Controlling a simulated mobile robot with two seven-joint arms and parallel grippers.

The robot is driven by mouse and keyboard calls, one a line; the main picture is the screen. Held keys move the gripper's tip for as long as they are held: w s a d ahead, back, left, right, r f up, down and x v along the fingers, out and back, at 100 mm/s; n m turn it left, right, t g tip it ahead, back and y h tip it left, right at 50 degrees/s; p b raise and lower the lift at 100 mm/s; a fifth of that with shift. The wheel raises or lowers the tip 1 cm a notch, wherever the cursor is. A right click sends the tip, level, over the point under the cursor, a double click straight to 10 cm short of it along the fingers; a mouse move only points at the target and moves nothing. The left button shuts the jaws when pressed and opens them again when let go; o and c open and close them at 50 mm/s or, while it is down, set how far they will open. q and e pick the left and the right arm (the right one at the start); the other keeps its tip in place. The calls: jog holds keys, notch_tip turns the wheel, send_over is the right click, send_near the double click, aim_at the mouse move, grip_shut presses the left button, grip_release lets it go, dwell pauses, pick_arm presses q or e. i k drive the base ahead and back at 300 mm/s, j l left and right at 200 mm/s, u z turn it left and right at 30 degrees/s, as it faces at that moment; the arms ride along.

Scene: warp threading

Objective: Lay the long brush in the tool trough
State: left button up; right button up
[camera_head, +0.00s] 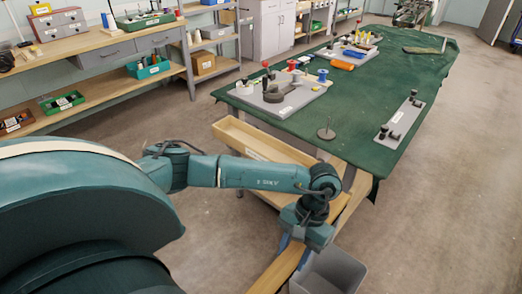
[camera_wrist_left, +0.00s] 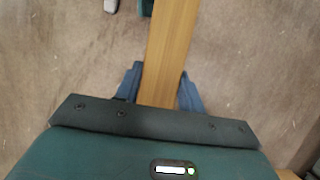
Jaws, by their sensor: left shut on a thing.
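My left gripper (camera_head: 292,250) hangs low in front of the green-covered table and points down. Its blue fingers are shut on a long flat wooden piece (camera_head: 277,272), which I take to be the long brush. In the left wrist view the wooden piece (camera_wrist_left: 166,50) runs from between the fingers (camera_wrist_left: 160,92) to the top edge; no bristles show. The tool trough appears to be the long pale wooden tray (camera_head: 232,132) with a label, along the table's near side. It lies beyond my left forearm, which hides part of it. My right gripper is not in view.
A grey bin (camera_head: 345,268) stands right beside the gripper. Shelves (camera_head: 95,92) with boxes line the left wall. The floor at right is clear.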

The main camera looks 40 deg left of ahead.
aim_at(273, 148)
jog(key=i+j, duration=0.1)
jog(key=j, duration=1.1)
jog(key=i+j+z, duration=0.1)
jog(key=j, duration=0.55)
jog(key=i, duration=0.5)
